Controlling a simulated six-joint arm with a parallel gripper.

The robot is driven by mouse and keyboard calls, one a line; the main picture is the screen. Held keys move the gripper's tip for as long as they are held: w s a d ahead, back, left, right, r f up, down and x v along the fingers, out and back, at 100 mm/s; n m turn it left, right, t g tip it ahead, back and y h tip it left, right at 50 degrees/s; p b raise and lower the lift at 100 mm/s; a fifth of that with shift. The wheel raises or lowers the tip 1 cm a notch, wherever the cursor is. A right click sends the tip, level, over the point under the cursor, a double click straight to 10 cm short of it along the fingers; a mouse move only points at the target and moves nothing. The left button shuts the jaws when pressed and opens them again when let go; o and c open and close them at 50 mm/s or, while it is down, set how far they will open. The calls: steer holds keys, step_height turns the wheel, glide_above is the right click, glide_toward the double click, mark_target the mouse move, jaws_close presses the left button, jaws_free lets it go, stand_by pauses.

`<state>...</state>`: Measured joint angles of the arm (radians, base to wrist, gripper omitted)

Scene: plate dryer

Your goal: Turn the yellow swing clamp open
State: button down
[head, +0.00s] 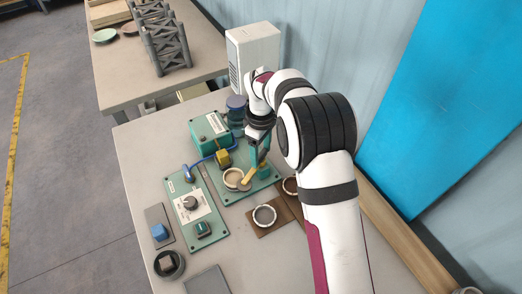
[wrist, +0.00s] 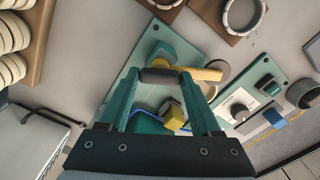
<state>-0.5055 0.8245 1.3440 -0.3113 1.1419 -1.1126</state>
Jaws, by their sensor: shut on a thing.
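The yellow swing clamp (head: 247,176) is on a green base plate (head: 224,196) on the table. Its yellow arm reaches over the edge of a round tan disc (head: 233,178). In the wrist view the clamp's yellow arm (wrist: 207,74) points right, toward the disc. My gripper (wrist: 168,76) is shut on the clamp, with a dark cylindrical part of it between the teal fingertips. In the head view my gripper (head: 257,158) comes down from above beside the clamp. It hides part of the clamp there.
A yellow block (head: 223,157) and a green box (head: 209,132) with a blue hose stand close by on the left. A control panel with a knob (head: 190,203) lies at the front left. White rings (head: 264,216) lie on brown boards in front.

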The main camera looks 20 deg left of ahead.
steer(key=n, duration=1.1)
steer(key=shift+n, duration=0.4)
stand_by(0.3)
steer(key=shift+c, duration=0.4)
jaws_free()
step_height(320, 180, up, 16)
steer(key=shift+f, duration=0.1)
